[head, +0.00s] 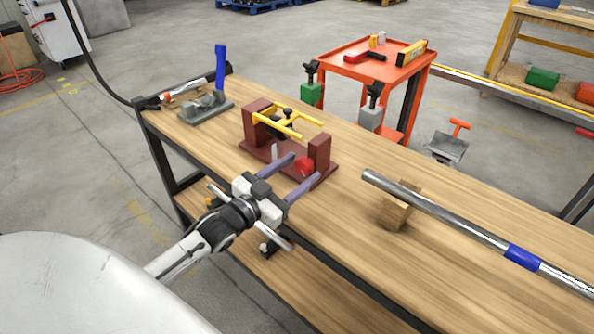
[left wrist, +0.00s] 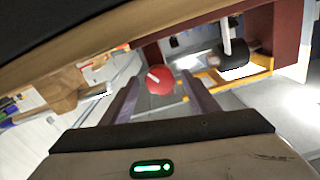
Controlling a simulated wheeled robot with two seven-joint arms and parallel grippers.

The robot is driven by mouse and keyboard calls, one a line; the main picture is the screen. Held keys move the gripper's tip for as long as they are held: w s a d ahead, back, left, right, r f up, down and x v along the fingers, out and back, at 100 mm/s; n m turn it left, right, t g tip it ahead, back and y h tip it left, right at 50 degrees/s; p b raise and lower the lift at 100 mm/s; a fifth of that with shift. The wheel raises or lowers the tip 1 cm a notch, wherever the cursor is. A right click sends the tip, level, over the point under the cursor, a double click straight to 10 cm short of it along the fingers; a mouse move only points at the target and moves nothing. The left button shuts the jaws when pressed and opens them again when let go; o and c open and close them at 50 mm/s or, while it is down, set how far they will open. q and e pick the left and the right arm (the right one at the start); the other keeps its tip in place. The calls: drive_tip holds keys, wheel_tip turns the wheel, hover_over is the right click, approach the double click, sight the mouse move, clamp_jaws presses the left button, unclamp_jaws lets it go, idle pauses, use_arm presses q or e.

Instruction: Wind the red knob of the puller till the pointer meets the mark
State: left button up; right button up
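The puller has a dark red base with two uprights (head: 257,112) and a yellow frame (head: 290,122) on the wooden bench. Its red knob (head: 304,164) is at the near right upright. In the left wrist view the round knob (left wrist: 160,81) bears a short white line. My left gripper (head: 304,169) is open, its two purple-grey fingers pointing at the knob. In the left wrist view the knob appears between the fingertips (left wrist: 160,76), with a gap on each side. I cannot make out the pointer and the mark clearly. My right gripper is not in view.
A long metal tube (head: 450,220) with a blue band rests on a wooden block (head: 397,208) right of the puller. A grey vise-like fixture (head: 206,107) with a blue handle stands at the far left. An orange cart (head: 345,60) stands behind the bench (head: 330,240).

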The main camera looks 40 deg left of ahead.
use_arm(q)
drive_tip(key=shift+s, duration=0.1)
drive_tip(key=s, duration=1)
drive_tip(key=shift+a, duration=0.4)
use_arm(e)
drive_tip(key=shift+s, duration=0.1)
use_arm(q)
drive_tip(key=shift+s, duration=0.1)
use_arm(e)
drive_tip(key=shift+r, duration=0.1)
